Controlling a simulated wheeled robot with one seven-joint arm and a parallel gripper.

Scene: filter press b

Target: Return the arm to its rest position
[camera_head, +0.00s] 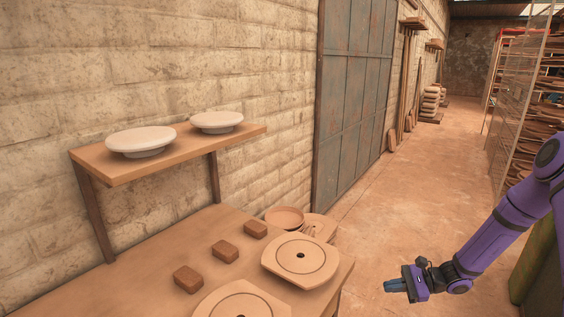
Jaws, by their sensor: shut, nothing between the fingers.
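My arm is purple and reaches in from the right edge of the head view. My gripper (392,286) is at its lower left end, pointing left. It is shut and holds nothing. It hangs in open space to the right of the wooden table (150,270), apart from the table's right edge. The arm's base end is cut off by the frame's right edge.
On the table lie several brown blocks (225,251) and round-holed boards (301,259). A wall shelf (185,160) holds two white dishes (141,140). A metal door (352,90) stands behind. Racks (525,90) line the right. The aisle floor (420,180) is clear.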

